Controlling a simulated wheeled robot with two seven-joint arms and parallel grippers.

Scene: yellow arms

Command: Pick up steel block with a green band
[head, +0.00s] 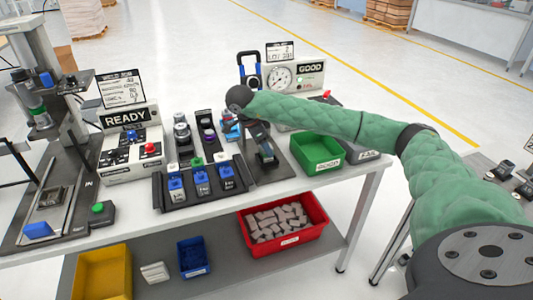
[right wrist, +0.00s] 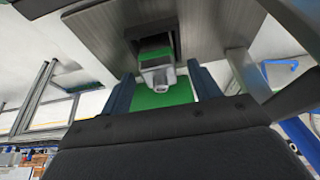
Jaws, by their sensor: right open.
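The steel block with a green band (right wrist: 156,62) shows just beyond the fingertips, in a dark recess of a grey fixture. A flat green surface (right wrist: 166,96) shows between the fingers; I cannot tell what it is. In the head view I cannot make out this block, as the gripper covers that area. My left gripper is not in view.
The black tray (head: 159,192) holds several blue-marked parts. A gauge (head: 279,77) stands behind my gripper. A green bin (head: 317,153) is to its right. A READY control box (head: 127,117) is left. Red (head: 283,240), blue and yellow bins sit on the lower shelf.

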